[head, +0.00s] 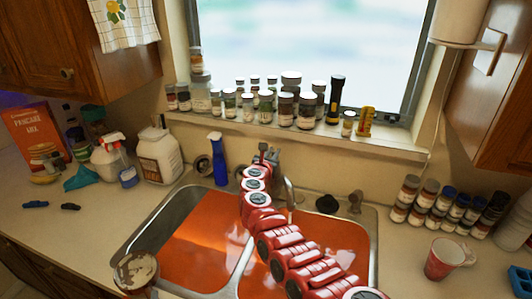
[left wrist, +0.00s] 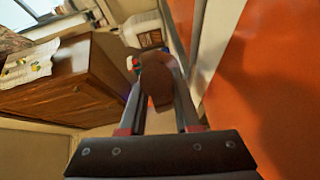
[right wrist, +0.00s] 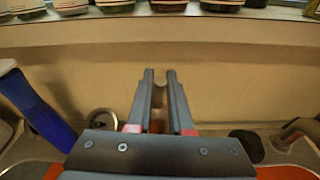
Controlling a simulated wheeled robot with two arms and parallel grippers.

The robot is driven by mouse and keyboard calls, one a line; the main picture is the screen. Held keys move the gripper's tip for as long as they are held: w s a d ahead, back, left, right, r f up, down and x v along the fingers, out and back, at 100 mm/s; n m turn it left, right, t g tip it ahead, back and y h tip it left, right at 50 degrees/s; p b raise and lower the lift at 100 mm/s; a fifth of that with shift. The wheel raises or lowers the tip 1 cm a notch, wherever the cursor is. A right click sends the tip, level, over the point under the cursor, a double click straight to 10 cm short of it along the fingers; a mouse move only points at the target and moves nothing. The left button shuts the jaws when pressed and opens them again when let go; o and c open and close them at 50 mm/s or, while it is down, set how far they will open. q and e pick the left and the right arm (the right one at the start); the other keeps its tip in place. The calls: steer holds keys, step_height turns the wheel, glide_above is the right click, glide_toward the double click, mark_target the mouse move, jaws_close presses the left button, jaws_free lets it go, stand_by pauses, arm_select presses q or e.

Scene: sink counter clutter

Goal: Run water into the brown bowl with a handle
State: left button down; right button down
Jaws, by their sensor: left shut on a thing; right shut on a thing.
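The brown bowl (head: 135,272) is at the near left edge of the sink in the head view, pale inside with a brown rim. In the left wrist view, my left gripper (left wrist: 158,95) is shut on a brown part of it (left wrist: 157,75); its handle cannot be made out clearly. My right gripper (head: 268,155) is at the top of the faucet (head: 289,192), behind the sink. In the right wrist view, its fingers (right wrist: 160,82) are shut on a small brownish piece, apparently the faucet lever, mostly hidden. No water stream is visible.
The double sink (head: 200,235) has orange basins, partly covered by my right arm. Jars line the windowsill (head: 300,138). A red cup (head: 443,259) and spice bottles (head: 447,207) are at right.

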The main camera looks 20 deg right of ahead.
steer(key=c, duration=0.8)
jaws_free()
steer(key=shift+a, duration=0.1)
arm_select(q)
steer(key=shift+w, duration=0.1)
arm_select(e)
steer(key=shift+s+a, duration=0.35)
steer(key=shift+s, duration=0.1)
arm_select(q)
step_height(320, 180, down, 2)
steer(key=shift+b, duration=1.1)
steer(key=shift+f, duration=0.1)
arm_select(e)
steer(key=shift+v, duration=5.35)
steer(key=shift+d+r, duration=0.1)
steer(key=shift+d, duration=0.05)
arm_select(q)
steer(key=shift+a, duration=0.1)
arm_select(e)
steer(key=shift+s, duration=0.15)
